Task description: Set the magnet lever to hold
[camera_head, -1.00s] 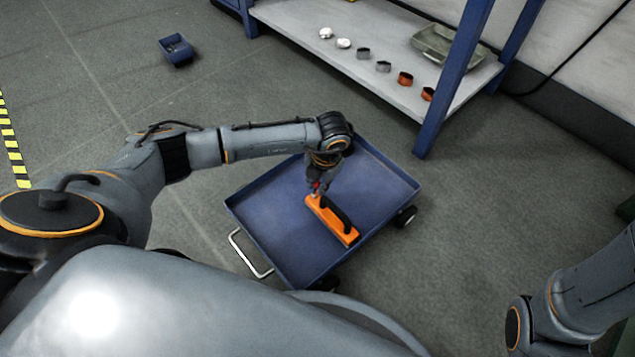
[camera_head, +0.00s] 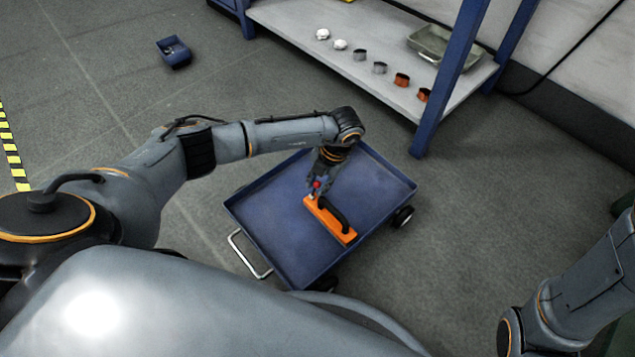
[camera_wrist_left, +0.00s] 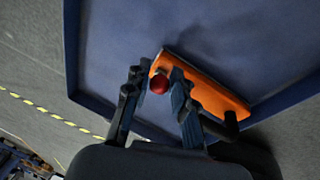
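The orange magnet (camera_head: 327,222) with a black handle (camera_head: 334,213) lies in the blue cart tray. Its lever ends in a red knob (camera_head: 317,184) at the magnet's far-left end. My left gripper (camera_head: 319,181) is at the knob, coming down from above. In the left wrist view the red knob (camera_wrist_left: 159,84) shows between the two spread fingers (camera_wrist_left: 156,93), closer to the right finger; I cannot tell whether it touches. The orange magnet (camera_wrist_left: 205,88) extends to the right there. The lever's stem is mostly hidden. My right gripper is out of view; only part of that arm shows.
The blue cart tray (camera_head: 265,207) has raised walls, a metal handle (camera_head: 247,254) and wheels. A shelf (camera_head: 385,50) behind it carries small silver and copper pieces and a grey tray (camera_head: 446,46). A small blue bin (camera_head: 174,52) stands on the open floor at the far left.

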